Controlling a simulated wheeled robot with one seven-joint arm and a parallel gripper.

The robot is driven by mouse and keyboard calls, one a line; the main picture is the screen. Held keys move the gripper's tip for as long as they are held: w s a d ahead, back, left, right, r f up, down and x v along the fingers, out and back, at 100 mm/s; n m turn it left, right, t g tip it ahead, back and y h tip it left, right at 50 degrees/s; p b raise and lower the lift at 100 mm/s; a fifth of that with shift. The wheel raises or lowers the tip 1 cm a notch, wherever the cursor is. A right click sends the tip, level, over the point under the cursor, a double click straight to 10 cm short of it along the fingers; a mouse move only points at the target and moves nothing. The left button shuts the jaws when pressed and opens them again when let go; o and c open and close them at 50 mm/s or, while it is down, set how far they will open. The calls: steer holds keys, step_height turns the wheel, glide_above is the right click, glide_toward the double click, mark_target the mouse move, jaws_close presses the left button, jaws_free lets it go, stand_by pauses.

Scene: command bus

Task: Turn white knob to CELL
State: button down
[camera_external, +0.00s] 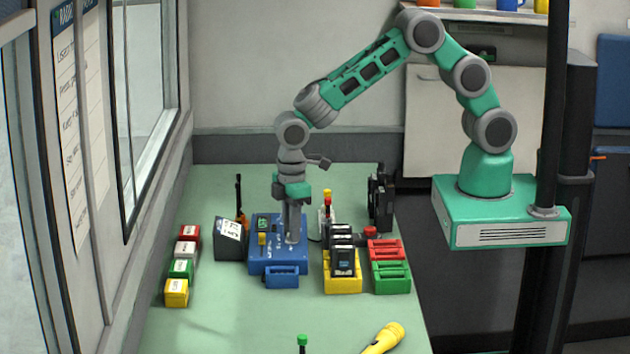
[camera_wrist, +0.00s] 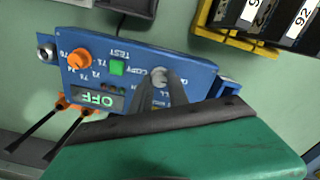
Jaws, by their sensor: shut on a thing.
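The blue control box (camera_external: 262,266) stands on the green table; its top panel (camera_wrist: 205,75) fills the middle of the wrist view. It has an orange knob (camera_wrist: 78,59), a green TEST button (camera_wrist: 117,67) and a small display reading OFF (camera_wrist: 100,101). The white knob (camera_wrist: 159,74) sits near labels that look like COPY and CELL, the latter partly covered. My gripper (camera_external: 293,238) points down onto the box, and its fingers (camera_wrist: 158,88) are shut on the white knob. The fingers hide much of the knob, so I cannot tell its pointer direction.
A yellow rack (camera_external: 341,284) with black battery-like packs stands right of the box, beside red and green trays (camera_external: 391,278). A dark device (camera_external: 231,240) is close on the left, with several coloured blocks (camera_external: 176,292) beyond. A yellow flashlight (camera_external: 384,339) lies in front.

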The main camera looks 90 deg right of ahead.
steer(key=shift+m, duration=0.4)
steer(key=m+b, duration=0.2)
steer(key=m, duration=0.3)
steer(key=shift+b, duration=0.35)
steer(key=m+b, duration=0.1)
steer(key=m, duration=0.5)
steer(key=shift+b, duration=0.3)
steer(key=c, duration=1.3)
jaws_free()
steer(key=shift+r, duration=0.1)
step_height(320, 180, up, 8)
steer(key=shift+w+f+b, duration=0.1)
steer(key=shift+f+b, duration=0.05)
steer(key=shift+b, duration=0.35)
